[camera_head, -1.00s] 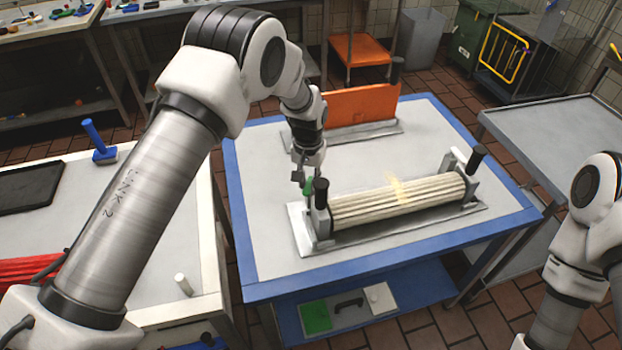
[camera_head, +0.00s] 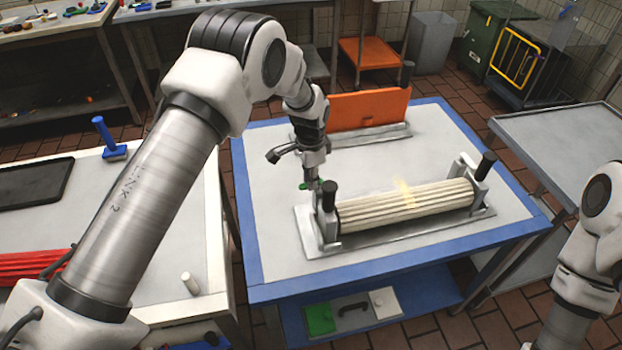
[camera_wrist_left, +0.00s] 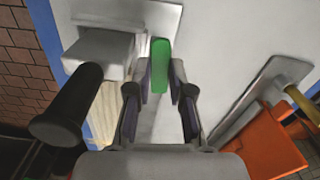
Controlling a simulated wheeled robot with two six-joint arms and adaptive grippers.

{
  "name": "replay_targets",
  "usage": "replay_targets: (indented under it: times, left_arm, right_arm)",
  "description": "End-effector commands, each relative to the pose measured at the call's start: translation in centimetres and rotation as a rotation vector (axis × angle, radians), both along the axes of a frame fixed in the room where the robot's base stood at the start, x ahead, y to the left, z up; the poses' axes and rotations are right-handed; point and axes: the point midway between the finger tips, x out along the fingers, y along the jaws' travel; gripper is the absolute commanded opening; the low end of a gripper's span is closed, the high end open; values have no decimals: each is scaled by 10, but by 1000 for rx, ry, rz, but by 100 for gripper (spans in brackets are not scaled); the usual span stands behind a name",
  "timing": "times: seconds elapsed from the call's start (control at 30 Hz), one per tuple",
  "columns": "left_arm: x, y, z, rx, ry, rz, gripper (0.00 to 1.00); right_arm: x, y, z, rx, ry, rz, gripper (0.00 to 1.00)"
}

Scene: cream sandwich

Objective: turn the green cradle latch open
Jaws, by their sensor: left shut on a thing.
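The green latch (camera_head: 305,186) is at the left end of the metal cradle (camera_head: 372,238), just behind the left black handle (camera_head: 329,196). A ribbed cream roller (camera_head: 405,206) lies in the cradle. My left gripper (camera_head: 313,182) reaches down at the latch. In the left wrist view the green latch (camera_wrist_left: 159,66) stands between the two fingertips of my left gripper (camera_wrist_left: 159,80), which is shut on it. The fingers partly hide the latch in the head view. Part of my right arm shows at the right edge, but its gripper is out of view.
The cradle stands on a blue-edged table (camera_head: 270,240). An orange panel (camera_head: 370,114) stands on a plate behind it. The black handle (camera_wrist_left: 68,105) is close beside the fingers in the left wrist view. The table's right part is bare.

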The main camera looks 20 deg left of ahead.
Motion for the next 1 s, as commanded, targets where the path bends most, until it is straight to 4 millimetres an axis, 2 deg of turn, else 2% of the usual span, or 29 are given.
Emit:
replay_targets:
  times: [0.3,0.8,0.83,0.87,0.9,1.0]
  left_arm:
    - [0,1,-3,-1,6,-123,0]
    - [0,1,-3,0,7,-143,0]
    - [0,1,-3,0,7,-143,28]
    - [0,1,-3,0,7,-143,38]
    - [1,1,-3,0,7,-142,46]
    - [1,1,-2,0,5,-142,46]
  right_arm:
    - [0,0,-1,0,0,0,40]
    - [0,0,-1,0,0,0,40]
    - [0,0,-1,0,0,0,40]
    - [0,0,-1,0,0,0,40]
    - [0,0,-1,0,0,0,40]
    - [0,0,-1,0,0,0,40]
